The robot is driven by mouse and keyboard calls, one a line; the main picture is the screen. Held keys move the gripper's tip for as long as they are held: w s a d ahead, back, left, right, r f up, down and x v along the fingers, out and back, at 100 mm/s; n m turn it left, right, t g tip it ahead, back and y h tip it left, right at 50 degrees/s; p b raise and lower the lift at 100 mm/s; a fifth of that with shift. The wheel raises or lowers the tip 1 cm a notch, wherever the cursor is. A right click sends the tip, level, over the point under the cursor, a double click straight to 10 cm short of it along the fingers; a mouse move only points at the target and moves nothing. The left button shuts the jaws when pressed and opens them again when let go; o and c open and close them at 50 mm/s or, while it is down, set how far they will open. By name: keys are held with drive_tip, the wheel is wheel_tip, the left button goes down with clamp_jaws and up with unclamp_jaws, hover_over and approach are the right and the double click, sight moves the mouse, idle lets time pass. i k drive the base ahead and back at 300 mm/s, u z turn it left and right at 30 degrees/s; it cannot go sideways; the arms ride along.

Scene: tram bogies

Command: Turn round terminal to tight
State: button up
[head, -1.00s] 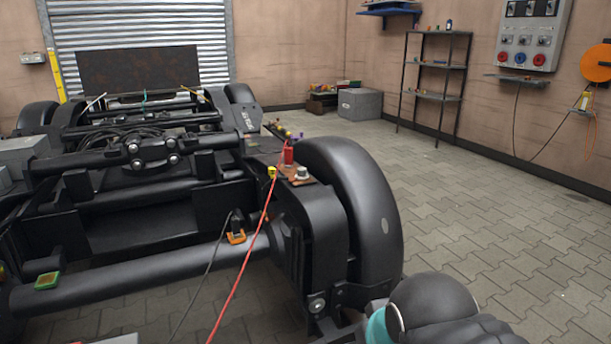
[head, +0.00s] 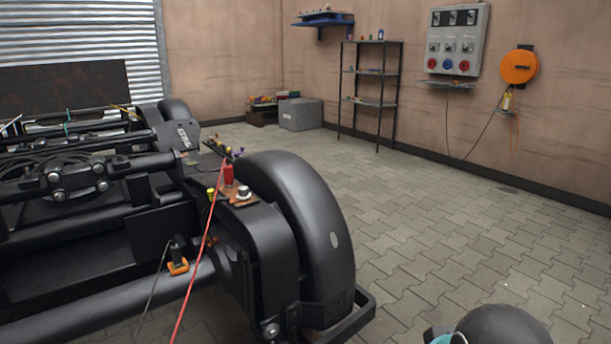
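The round terminal looks to be the small silver knob (head: 243,192) on a brown-orange plate (head: 237,203), on top of the bogie's near corner. A red clamp (head: 228,175) stands just behind it, with a red cable (head: 200,264) running down from it. A yellow piece (head: 211,194) sits to the left. The knob is too small for me to tell its turn or tightness. My gripper is not in view; only a dark rounded part of my arm shows at the bottom right, well apart from the knob.
The black bogie (head: 262,238) fills the left, with a large wheel cover (head: 310,225) right of the terminal. An orange clamp (head: 178,267) holds a black cable lower down. Paved floor (head: 450,235) is open to the right.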

sight(243, 193)
drive_tip(key=z, duration=0.2)
drive_tip(key=i, duration=1.25)
drive_tip(key=u, duration=0.9)
